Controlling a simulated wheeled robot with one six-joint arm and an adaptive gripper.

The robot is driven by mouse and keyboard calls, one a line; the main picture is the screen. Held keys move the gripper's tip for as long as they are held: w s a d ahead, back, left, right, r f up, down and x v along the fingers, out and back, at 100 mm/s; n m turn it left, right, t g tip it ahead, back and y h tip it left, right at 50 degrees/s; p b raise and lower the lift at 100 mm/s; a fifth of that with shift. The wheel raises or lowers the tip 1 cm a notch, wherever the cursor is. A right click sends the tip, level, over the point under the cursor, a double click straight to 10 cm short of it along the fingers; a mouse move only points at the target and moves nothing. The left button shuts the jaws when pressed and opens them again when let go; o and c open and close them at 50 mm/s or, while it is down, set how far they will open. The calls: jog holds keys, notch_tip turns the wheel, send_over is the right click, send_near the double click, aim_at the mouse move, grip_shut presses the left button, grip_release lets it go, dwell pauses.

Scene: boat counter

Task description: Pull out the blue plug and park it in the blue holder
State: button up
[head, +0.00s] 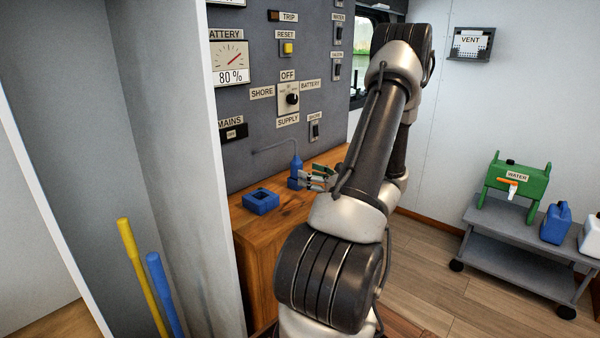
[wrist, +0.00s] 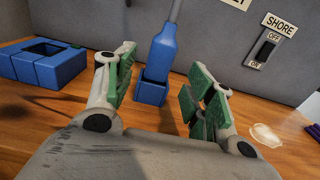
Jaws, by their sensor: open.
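The blue plug (head: 296,165) stands upright in a small blue socket block (head: 293,183) on the wooden counter, with a grey cable running from its top to the panel. The plug (wrist: 162,52) and the socket block (wrist: 150,90) also show in the wrist view, ahead of my gripper and between its fingers. The blue holder (head: 261,201), a square block with an opening in its top, sits to the left on the counter; it also shows in the wrist view (wrist: 70,66). My gripper (head: 318,178) is open with green pads, empty, and apart from the plug (wrist: 158,88).
The grey panel (head: 262,110) with switches and labels rises behind the wooden counter (head: 262,228). A white partition edge (head: 215,180) stands close on the left. In the wrist view, a pale round thing (wrist: 266,134) and a purple thing (wrist: 312,132) lie at the right.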

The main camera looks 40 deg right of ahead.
jog(key=s, duration=0.5)
jog(key=shift+s+d, duration=0.15)
jog(key=shift+d, duration=0.05)
jog(key=shift+a, duration=0.1)
